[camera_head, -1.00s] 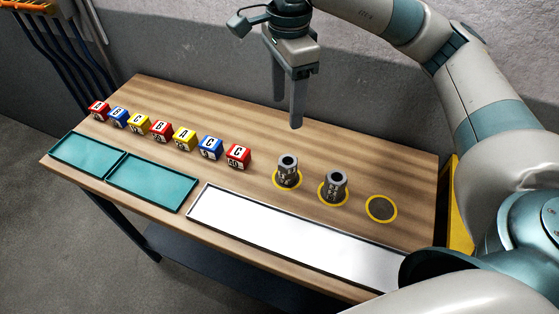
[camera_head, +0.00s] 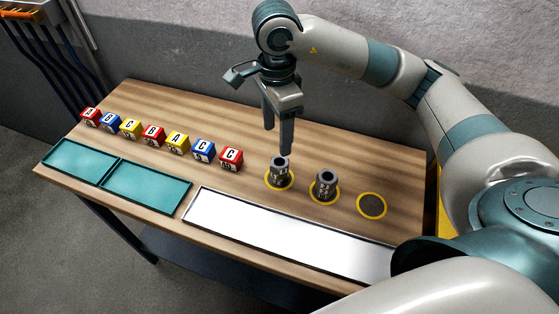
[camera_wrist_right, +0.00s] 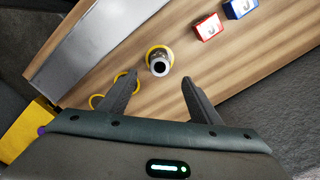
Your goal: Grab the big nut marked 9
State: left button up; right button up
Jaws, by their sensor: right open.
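Two dark grey stacked nuts or sleeves stand on yellow rings: a left one (camera_head: 279,171) and a right one (camera_head: 325,187). Marks show on their sides, but I cannot read a 9 on either. My right gripper (camera_head: 278,138) is open and empty, above and just behind the left one in the head view. In the right wrist view, one grey nut stack (camera_wrist_right: 159,63) lies beyond and between the open fingertips (camera_wrist_right: 160,76), apart from them. A finger covers part of the neighbouring rings there. My left gripper is out of view.
An empty yellow-ringed spot (camera_head: 371,205) is at the right of the wooden table (camera_head: 225,110). Several lettered blocks, including a red C block (camera_head: 230,159), stand in a row to the left. Two teal trays (camera_head: 145,187) and a long white tray (camera_head: 290,235) line the front.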

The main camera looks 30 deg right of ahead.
aim_at(279, 162)
notch_tip(279, 162, down, 4)
jog(key=shift+r+p, duration=0.15)
jog(key=shift+p, duration=0.5)
jog(key=shift+f, duration=0.5)
jog(key=shift+d+f+p, duration=0.25)
jog(key=shift+f+p, duration=0.35)
jog(key=shift+p, duration=0.3)
notch_tip(279, 162, down, 3)
jog(key=shift+d+r+p, duration=0.1)
jog(key=shift+d+p, duration=0.05)
jog(key=shift+p, duration=0.7)
jog(key=shift+f, duration=0.6)
jog(key=c, duration=1.3)
